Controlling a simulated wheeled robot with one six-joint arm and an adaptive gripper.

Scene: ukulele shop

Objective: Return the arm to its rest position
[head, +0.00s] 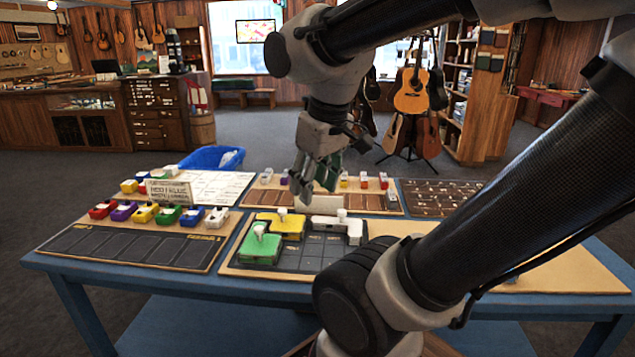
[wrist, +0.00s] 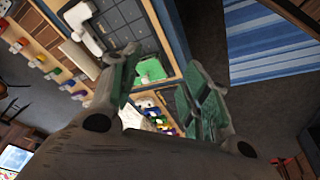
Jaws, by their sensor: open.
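My gripper (head: 316,184) hangs from my raised arm, pointing down above the back part of the blue table (head: 190,281). In the wrist view my gripper (wrist: 165,82) has its two fingers spread, with nothing held between them. Below and in front of it, a green block (head: 258,247), a yellow piece (head: 282,224) and a white piece (head: 340,229) sit on a dark grid board (head: 318,262). The green block (wrist: 150,70) and the white piece (wrist: 85,33) also show in the wrist view. My arm hides part of the table's right side.
A dark board (head: 130,249) with several coloured knobbed blocks and a small sign (head: 169,192) lies at the left. A blue bin (head: 205,157) stands behind the table. Guitars on a stand (head: 411,95) are farther back. A bare tan board (head: 560,266) lies at the right.

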